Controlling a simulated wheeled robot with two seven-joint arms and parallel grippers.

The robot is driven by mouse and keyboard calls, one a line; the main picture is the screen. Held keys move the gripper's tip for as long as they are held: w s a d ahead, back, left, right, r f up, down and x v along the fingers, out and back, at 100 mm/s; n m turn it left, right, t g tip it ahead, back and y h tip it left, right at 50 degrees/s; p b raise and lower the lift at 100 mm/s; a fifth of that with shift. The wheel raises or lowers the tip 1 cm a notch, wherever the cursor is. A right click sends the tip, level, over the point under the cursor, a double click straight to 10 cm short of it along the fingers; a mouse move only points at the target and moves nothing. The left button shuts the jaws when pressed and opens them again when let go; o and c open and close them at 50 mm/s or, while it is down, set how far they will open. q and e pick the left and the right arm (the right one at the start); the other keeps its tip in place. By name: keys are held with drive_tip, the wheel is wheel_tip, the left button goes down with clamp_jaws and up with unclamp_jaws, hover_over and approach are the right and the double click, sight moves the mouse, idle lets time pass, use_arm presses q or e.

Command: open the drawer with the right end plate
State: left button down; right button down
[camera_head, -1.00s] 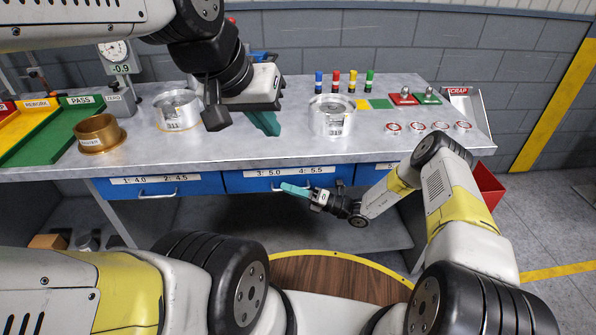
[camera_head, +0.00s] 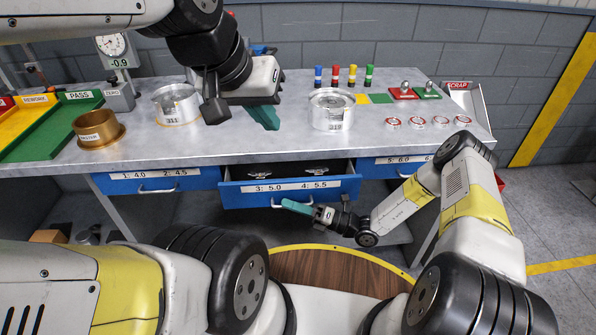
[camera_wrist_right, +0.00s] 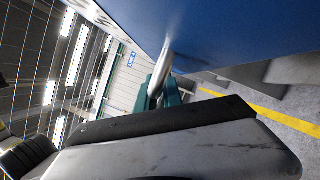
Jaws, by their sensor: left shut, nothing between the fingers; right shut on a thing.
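The middle drawer (camera_head: 335,186), blue with labels "3: 5.0" and "4: 5.5", stands pulled out from under the bench. Two small metallic plates (camera_head: 259,172) (camera_head: 316,169) show inside it; their details are too small to tell. My right gripper (camera_head: 289,205) is shut on this drawer's handle, in front of the drawer face. The right wrist view shows the teal fingers around the metal handle (camera_wrist_right: 165,62) against the blue front (camera_wrist_right: 215,35). My left gripper (camera_head: 265,117) is shut and empty, above the bench between the two silver housings.
The left drawer (camera_head: 190,179) and right drawer (camera_head: 375,167) are closed. On the bench (camera_head: 240,148) are silver housings (camera_head: 178,106) (camera_head: 332,112), a brass ring (camera_head: 98,130), several red-and-white discs (camera_head: 440,122), coloured cylinders (camera_head: 335,77) and a scrap chute (camera_head: 468,100).

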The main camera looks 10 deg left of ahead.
drive_tip(key=s+d, duration=0.2)
drive_tip(key=s, duration=0.6)
drive_tip(key=s+d, duration=0.2)
drive_tip(key=s, duration=0.5)
drive_tip(key=shift+s+d, duration=0.3)
drive_tip(key=shift+s, duration=0.05)
drive_tip(key=shift+f, duration=0.1)
drive_tip(key=c, duration=1.5)
unclamp_jaws()
drive_tip(key=shift+d, duration=0.1)
drive_tip(key=v, duration=0.7)
drive_tip(key=shift+d, duration=0.3)
